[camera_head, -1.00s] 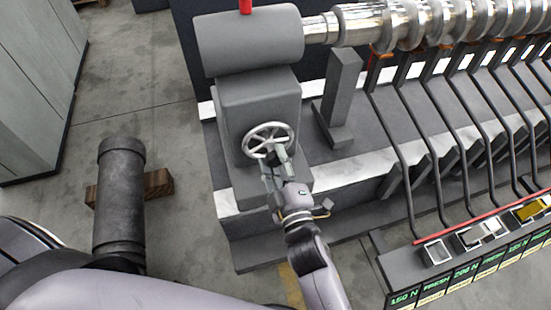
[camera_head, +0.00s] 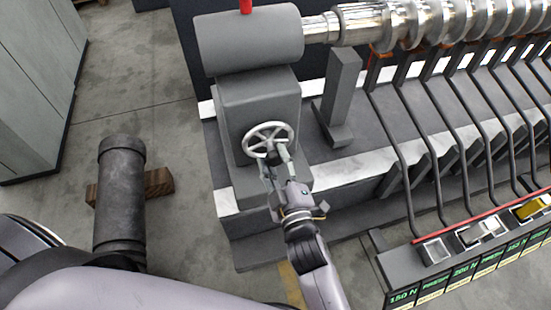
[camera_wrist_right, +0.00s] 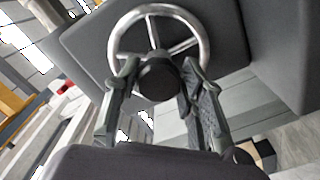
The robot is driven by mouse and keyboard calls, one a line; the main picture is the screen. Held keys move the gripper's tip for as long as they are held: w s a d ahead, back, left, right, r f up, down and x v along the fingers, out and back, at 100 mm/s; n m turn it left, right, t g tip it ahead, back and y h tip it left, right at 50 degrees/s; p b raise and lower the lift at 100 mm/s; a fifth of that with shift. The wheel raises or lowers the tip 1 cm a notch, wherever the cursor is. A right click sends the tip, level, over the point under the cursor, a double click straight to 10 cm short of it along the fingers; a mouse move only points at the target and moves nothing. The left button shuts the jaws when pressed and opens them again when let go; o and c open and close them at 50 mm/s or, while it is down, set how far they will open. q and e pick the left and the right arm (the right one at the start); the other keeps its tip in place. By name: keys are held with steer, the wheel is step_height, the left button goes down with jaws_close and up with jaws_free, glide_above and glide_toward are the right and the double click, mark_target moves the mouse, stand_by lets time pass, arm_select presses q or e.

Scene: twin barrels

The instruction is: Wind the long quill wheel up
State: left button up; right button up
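A silver spoked handwheel (camera_head: 269,125) is mounted on the sloping face of a grey housing; its dark round hub (camera_wrist_right: 158,78) shows in the right wrist view. My right gripper (camera_head: 276,158) is at the lower edge of the wheel in the head view. In the right wrist view its fingers (camera_wrist_right: 160,68) are spread, one on each side of the hub and in front of the lower rim. I cannot tell whether they touch the wheel. My left gripper is out of view.
A grey drum (camera_head: 248,43) sits above the housing, with a shiny ribbed shaft (camera_head: 425,20) running right. A row of bent dark levers (camera_head: 398,140) and a labelled panel (camera_head: 465,265) stand at right.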

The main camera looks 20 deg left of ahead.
steer(key=o, duration=0.3)
steer(key=shift+o, duration=0.2)
steer(key=v, duration=1.2)
steer(key=s+d+f+m+g+h, duration=0.2)
steer(key=d+f, duration=0.2)
steer(key=f, duration=0.8)
steer(key=s+d+f+m+g+h+b, duration=0.1)
steer(key=d+f+m+g+h, duration=0.3)
steer(key=f, duration=0.9)
steer(key=s+d+f+g, duration=0.15)
steer(key=d+f, duration=0.35)
steer(key=f, duration=0.7)
steer(key=s+d+f+m+g+h, duration=0.2)
steer(key=s+d+f+m+g, duration=0.1)
steer(key=s+d+f, duration=0.5)
steer(key=s+d+f+m+g+h+b, duration=0.1)
steer(key=s+d+f+m, duration=0.4)
steer(key=s, duration=0.9)
steer(key=d+f+g+h, duration=0.1)
steer(key=d+f+g, duration=0.1)
steer(key=f, duration=0.3)
steer(key=shift+s+d, duration=0.2)
steer(key=shift+d, duration=0.7)
